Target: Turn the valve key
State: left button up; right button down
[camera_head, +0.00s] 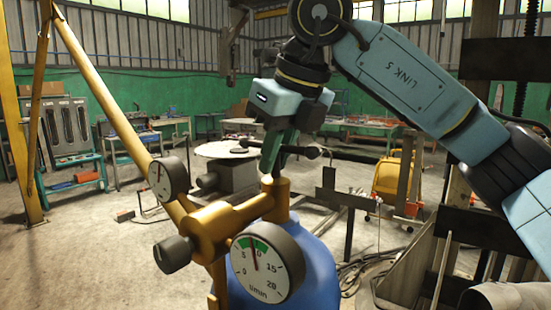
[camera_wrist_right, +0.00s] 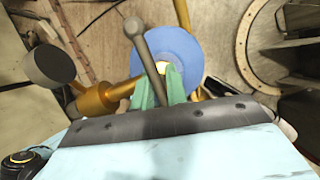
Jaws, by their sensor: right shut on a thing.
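The valve key (camera_head: 308,152) is a dark bar with a ball end. It sits above the brass valve (camera_head: 279,190) on top of the blue gas cylinder (camera_head: 318,255). My right gripper (camera_head: 271,160) comes down from above with green fingers shut on the key. My left gripper is not in view.
A brass regulator (camera_head: 218,226) projects left from the valve, carrying a large flow gauge (camera_head: 262,270), a smaller gauge (camera_head: 167,178) and a dark knob (camera_head: 175,255). A yellow sloping post (camera_head: 100,90) stands close on the left. A round table (camera_head: 222,150) stands behind.

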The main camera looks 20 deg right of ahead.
jog(key=shift+r, duration=0.1)
jog(key=shift+m, duration=0.3)
jog(key=c, duration=1.4)
grip_release()
jog(key=v, duration=1.3)
jog(key=shift+s, duration=0.25)
